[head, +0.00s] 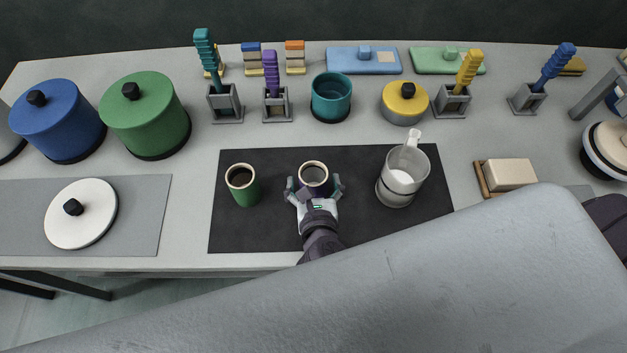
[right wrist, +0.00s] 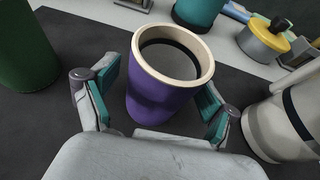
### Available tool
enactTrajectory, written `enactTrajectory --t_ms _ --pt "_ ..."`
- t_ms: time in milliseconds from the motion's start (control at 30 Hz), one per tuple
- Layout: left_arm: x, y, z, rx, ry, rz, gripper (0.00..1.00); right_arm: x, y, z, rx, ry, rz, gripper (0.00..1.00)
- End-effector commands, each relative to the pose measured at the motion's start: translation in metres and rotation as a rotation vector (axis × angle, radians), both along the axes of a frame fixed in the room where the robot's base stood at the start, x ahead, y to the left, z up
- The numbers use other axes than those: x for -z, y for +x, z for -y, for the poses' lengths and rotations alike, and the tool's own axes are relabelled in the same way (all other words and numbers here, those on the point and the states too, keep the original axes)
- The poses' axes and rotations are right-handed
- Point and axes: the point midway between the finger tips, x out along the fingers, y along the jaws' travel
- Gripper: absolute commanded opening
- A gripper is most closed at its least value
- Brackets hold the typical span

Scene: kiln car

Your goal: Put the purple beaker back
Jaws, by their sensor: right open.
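The purple beaker (head: 313,172) stands upright on the dark mat (head: 272,228), between a green beaker and a white pitcher. It has a pale rim and looks empty inside. In the right wrist view the purple beaker (right wrist: 160,100) sits between the two teal-padded fingers. My right gripper (head: 313,188) is open around the beaker, one finger on each side; a gap shows at the left finger in the right wrist view (right wrist: 160,100). The lower part of the beaker is partly hidden by the gripper. My left gripper is not in view.
A green beaker (head: 243,186) stands left and a white pitcher (head: 402,178) right on the mat. Behind are a teal pot (head: 331,98), a yellow-lidded pot (head: 404,104) and holders with coloured handles. A large grey surface (head: 450,280) covers the lower right.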

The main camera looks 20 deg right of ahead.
Motion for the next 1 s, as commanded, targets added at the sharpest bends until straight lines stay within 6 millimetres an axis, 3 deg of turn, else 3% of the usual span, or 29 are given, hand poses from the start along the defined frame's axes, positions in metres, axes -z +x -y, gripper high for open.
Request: enactTrajectory --t_ms 367,1000 --pt "0.0 0.0 0.0 0.0 0.0 0.0 0.6 0.0 -0.001 0.0 0.0 -0.001 -0.001 0.86" --pt "-0.005 0.0 0.0 0.001 0.0 0.0 0.6 -0.01 -0.023 -0.006 0.0 0.0 -0.001 0.86"
